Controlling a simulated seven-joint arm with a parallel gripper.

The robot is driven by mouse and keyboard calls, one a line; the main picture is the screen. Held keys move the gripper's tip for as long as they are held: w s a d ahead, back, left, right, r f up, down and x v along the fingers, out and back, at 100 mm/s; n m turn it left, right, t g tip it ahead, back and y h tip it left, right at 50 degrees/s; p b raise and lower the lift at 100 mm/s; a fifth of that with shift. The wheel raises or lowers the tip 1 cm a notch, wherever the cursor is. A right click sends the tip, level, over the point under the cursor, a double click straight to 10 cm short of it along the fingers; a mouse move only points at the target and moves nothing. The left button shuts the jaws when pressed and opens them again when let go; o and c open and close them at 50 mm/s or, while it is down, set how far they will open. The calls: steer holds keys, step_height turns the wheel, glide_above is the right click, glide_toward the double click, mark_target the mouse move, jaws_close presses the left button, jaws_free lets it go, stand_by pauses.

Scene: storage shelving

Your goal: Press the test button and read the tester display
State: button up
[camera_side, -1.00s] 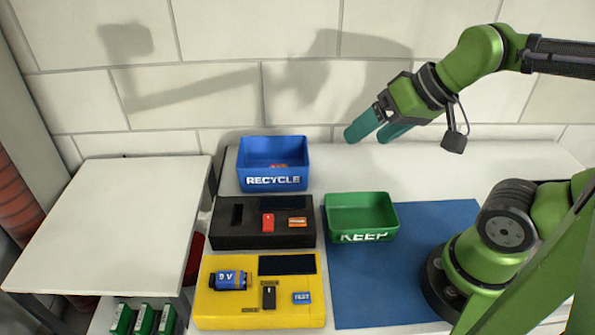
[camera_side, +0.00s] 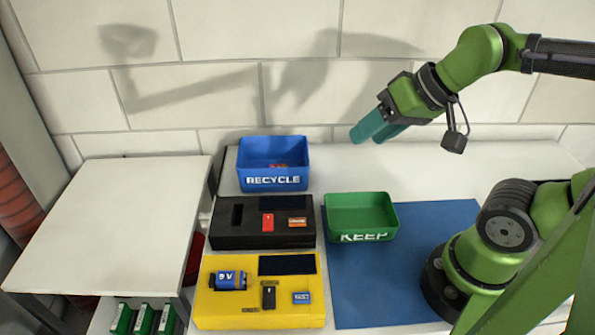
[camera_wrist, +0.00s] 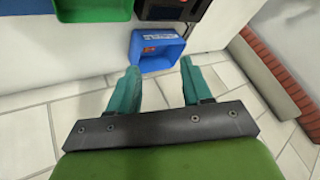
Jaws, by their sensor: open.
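The yellow tester (camera_side: 232,308) lies at the front of the bench. A blue 9 V battery (camera_side: 230,280) sits on its upper left. Its dark display (camera_side: 287,264) is blank, and the blue test button (camera_side: 301,298) is at its right. A black tester (camera_side: 225,240) with a red switch (camera_side: 267,222) and an orange button (camera_side: 297,222) lies behind it. My gripper (camera_side: 378,130) is raised above the back of the bench, far from both testers. In the wrist view my gripper (camera_wrist: 160,90) is open with nothing between its fingers.
A blue RECYCLE bin (camera_side: 262,181) with something red inside stands behind the black tester; it also shows in the wrist view (camera_wrist: 150,63). An empty green KEEP bin (camera_side: 345,208) stands on a blue mat (camera_side: 370,285). A white side table (camera_side: 110,225) is bare.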

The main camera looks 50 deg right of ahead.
jaws_close()
stand_by(1.4)
